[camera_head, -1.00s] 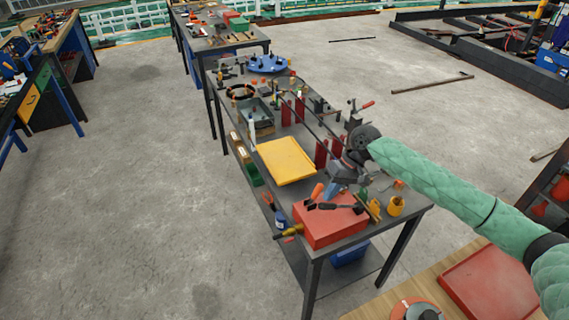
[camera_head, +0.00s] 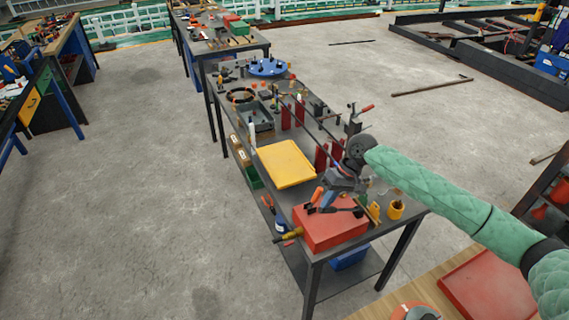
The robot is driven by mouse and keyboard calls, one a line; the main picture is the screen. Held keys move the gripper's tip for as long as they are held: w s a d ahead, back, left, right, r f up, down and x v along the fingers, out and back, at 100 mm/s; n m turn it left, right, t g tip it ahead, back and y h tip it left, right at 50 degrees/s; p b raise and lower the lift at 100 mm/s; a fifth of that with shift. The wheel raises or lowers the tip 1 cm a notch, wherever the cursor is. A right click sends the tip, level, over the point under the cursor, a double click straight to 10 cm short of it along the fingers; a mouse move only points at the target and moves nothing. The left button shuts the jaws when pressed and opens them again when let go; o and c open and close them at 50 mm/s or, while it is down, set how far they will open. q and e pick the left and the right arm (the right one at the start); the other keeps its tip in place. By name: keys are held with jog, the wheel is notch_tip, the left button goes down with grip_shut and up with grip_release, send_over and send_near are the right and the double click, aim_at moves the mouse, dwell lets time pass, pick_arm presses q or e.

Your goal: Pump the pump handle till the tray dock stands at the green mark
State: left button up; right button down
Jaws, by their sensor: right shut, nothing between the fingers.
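A red box-shaped unit (camera_head: 328,234) sits at the near end of the grey bench, with a dark bar across its top and a brass fitting at its left side. An orange grip (camera_head: 317,196), which looks like the pump handle, stands above its left part. My right gripper (camera_head: 328,194) is shut and empty, close beside the orange grip; I cannot tell whether they touch. A yellow tray (camera_head: 286,163) lies behind the red unit. I cannot make out the tray dock or the green mark. My left gripper is out of view.
The bench (camera_head: 255,150) also holds red uprights (camera_head: 321,157), a yellow cup (camera_head: 395,209), a grey bin (camera_head: 260,118) and a blue disc (camera_head: 267,67). A wooden table with a red panel (camera_head: 487,283) is at lower right. The floor left of the bench is clear.

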jog(key=shift+s+a+f, duration=0.1)
jog(key=shift+a+f, duration=0.15)
jog(key=shift+f, duration=0.5)
jog(key=shift+s+a+f+p, duration=0.1)
jog(key=shift+a+f+p, duration=0.25)
jog(key=shift+f, duration=0.2)
